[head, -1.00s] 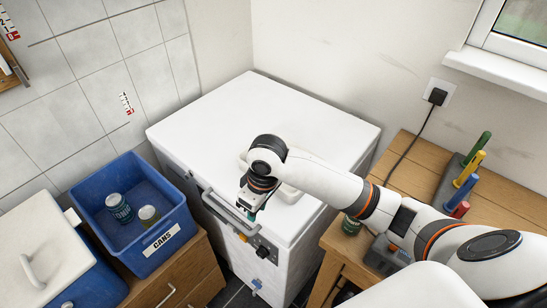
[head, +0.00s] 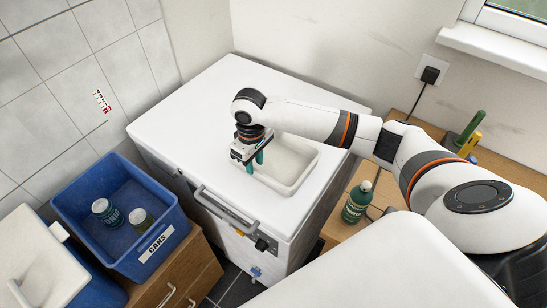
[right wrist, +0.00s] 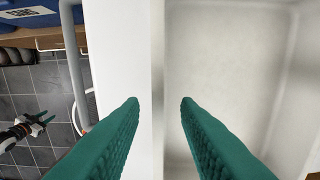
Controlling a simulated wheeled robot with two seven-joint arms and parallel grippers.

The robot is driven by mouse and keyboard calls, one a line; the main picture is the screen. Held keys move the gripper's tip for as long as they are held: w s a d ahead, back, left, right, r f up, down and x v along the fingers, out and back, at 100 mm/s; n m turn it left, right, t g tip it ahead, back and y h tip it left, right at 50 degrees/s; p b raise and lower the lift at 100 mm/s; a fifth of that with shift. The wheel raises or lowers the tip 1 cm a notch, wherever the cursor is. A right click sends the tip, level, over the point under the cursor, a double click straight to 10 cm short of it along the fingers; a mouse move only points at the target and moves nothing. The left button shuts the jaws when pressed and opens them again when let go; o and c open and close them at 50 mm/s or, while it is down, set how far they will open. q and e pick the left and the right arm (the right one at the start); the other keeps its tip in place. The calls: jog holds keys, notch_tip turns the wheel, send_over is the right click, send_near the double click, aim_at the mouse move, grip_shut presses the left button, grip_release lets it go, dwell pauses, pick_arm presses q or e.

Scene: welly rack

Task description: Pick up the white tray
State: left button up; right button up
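The white tray (head: 300,160) is a shallow rectangular tub on the white lid of the chest freezer. My right gripper (head: 254,168) is over its left rim, teal fingers pointing down. In the right wrist view, the tray (right wrist: 230,60) fills the right side, and the fingers (right wrist: 159,101) are apart, one on each side of the rim, with nothing clamped between them. The arm hides part of the tray's far side in the head view. My left gripper (right wrist: 42,124) shows small at the left of the right wrist view, over the floor, its teal fingers apart.
The chest freezer (head: 180,130) has a grey bar handle (head: 222,212) along its front. A blue bin (head: 170,222) marked CANS holds two cans at left. A green bottle (head: 356,202) stands on the wooden table at right. Free lid surface lies left of the tray.

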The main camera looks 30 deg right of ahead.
aim_at(257, 170)
jog(key=f, duration=0.1)
jog(key=f+p, duration=0.1)
jog(key=f, duration=0.1)
jog(key=shift+s+d+f, duration=0.15)
jog(key=shift+s+f, duration=0.15)
jog(key=shift+s, duration=0.1)
jog(key=shift+w+f, duration=0.1)
jog(key=shift+f, duration=0.4)
grip_shut()
